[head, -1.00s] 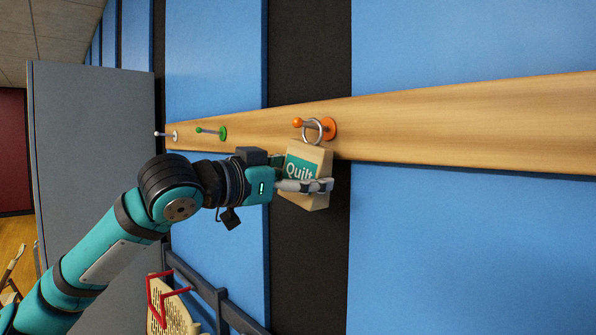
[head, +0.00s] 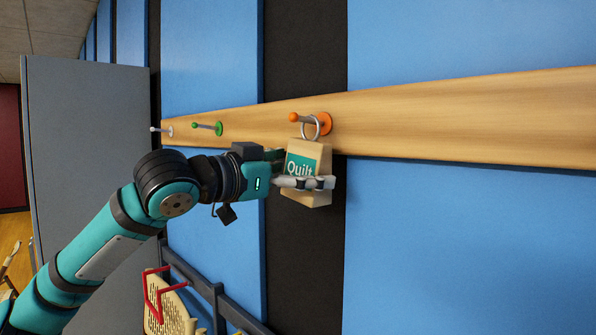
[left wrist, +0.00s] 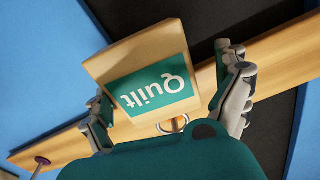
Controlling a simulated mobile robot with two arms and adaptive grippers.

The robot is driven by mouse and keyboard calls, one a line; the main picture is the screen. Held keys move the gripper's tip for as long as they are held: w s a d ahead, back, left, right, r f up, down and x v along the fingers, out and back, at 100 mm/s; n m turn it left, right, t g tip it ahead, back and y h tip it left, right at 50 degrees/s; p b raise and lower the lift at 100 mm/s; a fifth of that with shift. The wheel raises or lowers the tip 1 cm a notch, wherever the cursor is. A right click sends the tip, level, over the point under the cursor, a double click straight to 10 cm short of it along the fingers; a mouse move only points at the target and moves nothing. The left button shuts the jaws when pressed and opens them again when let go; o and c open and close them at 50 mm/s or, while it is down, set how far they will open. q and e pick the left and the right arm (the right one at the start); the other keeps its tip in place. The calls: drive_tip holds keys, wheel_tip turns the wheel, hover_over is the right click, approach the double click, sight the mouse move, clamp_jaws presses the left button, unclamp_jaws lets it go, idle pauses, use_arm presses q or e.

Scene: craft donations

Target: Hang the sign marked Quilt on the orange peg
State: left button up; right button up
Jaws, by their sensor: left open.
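The Quilt sign (head: 309,160) is a pale wooden block with a teal label. Its metal ring (head: 310,127) is around the shaft of the orange peg (head: 324,123), between knob and base, and the block hangs below. My left gripper (head: 303,170) is open with its fingers on either side of the block; one finger is mostly hidden behind the sign. In the left wrist view the sign (left wrist: 143,60) shows its label upside down between the spread fingers, with gaps that look small. My right gripper is not in view.
The wooden rail (head: 450,115) also carries a green peg (head: 208,128) and a white peg (head: 161,130) to the left. A dark rack with a red-framed item (head: 165,295) is below. The rail right of the orange peg is clear.

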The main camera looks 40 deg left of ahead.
use_arm(q)
drive_tip(key=shift+s+r, duration=0.1)
drive_tip(key=shift+s, duration=0.5)
drive_tip(key=s+a, duration=0.1)
drive_tip(key=s, duration=0.9)
drive_tip(key=shift+s, duration=0.35)
